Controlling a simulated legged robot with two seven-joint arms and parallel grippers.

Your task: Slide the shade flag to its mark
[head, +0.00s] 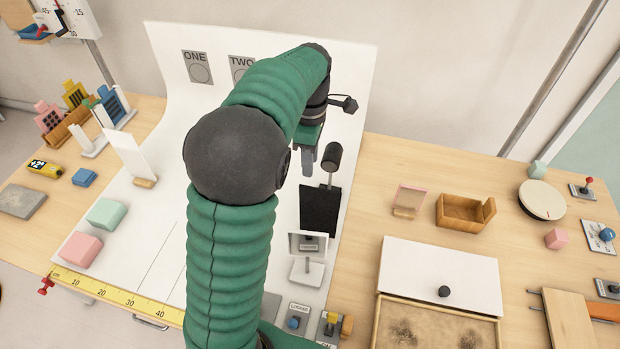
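A black upright panel (320,211), which looks like the shade flag, stands at the right side of the white sweep (150,210). A dark cylindrical head on a thin rod (331,157) rises just behind it. My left gripper (308,162) points down above and behind the panel, left of the cylindrical head. It looks apart from the panel, and its finger gap is too small to tell. My green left arm covers the middle of the sweep. Thin lines run on the sweep left of the arm; I cannot tell which mark is the flag's. My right gripper is not in view.
A small framed stand (308,243) is in front of the panel. A yellow ruler (115,294) runs along the front edge. Pink (80,248) and mint (106,213) blocks and a white card (130,155) stand left. A wooden box (466,212) and white-lidded tray (440,275) are right.

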